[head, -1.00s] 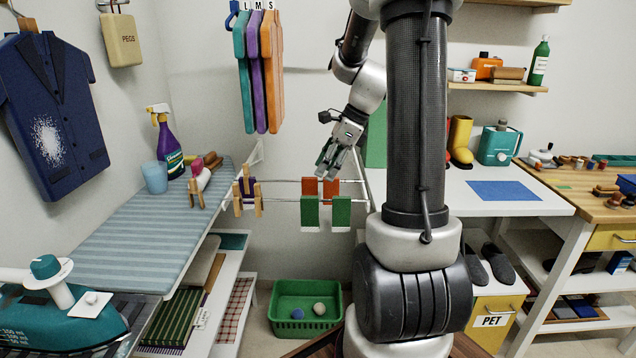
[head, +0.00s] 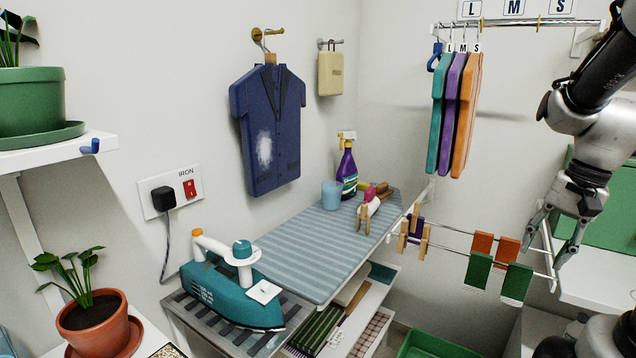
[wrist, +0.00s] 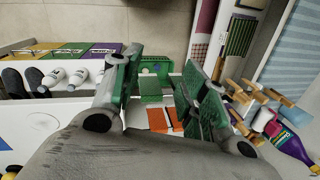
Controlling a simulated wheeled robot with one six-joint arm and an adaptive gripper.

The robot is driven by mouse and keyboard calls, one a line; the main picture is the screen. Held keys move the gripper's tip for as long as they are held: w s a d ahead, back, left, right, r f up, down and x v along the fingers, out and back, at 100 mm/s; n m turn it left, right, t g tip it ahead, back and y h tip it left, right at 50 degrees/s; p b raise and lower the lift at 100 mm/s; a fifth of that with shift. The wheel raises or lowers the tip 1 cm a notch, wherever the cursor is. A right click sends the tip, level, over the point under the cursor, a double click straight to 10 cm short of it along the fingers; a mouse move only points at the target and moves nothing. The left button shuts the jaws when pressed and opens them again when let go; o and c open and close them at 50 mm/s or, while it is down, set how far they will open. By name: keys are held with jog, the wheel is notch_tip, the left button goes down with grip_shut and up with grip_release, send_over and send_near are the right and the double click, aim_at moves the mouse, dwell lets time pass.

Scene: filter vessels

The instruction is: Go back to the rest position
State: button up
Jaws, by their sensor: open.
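My gripper (head: 548,254) is at the right of the head view, pointing down with its fingers apart. Nothing shows between them. It appears close to the right end of the drying rails, to the right of the orange pieces (head: 507,250) and the green pieces (head: 478,270) hanging there. In the wrist view my gripper (wrist: 163,72) has its two green-padded fingers spread, with the orange pieces (wrist: 163,118) and a green piece (wrist: 150,90) visible beyond the gap. I cannot tell whether a finger touches the rail.
Wooden pegs (head: 414,235) sit on the rails. A striped ironing board (head: 320,240) with a spray bottle (head: 347,172) and a teal iron (head: 230,295) are left. A green basket (head: 430,346) stands below.

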jog(key=s+a+r+n+t+h, duration=0.2)
jog(key=s+a+r+n+t, duration=0.1)
jog(key=s+a+r+n, duration=0.3)
jog(key=shift+s+a+n, duration=0.75)
jog(key=shift+s+n, duration=0.6)
jog(key=shift+n, duration=0.25)
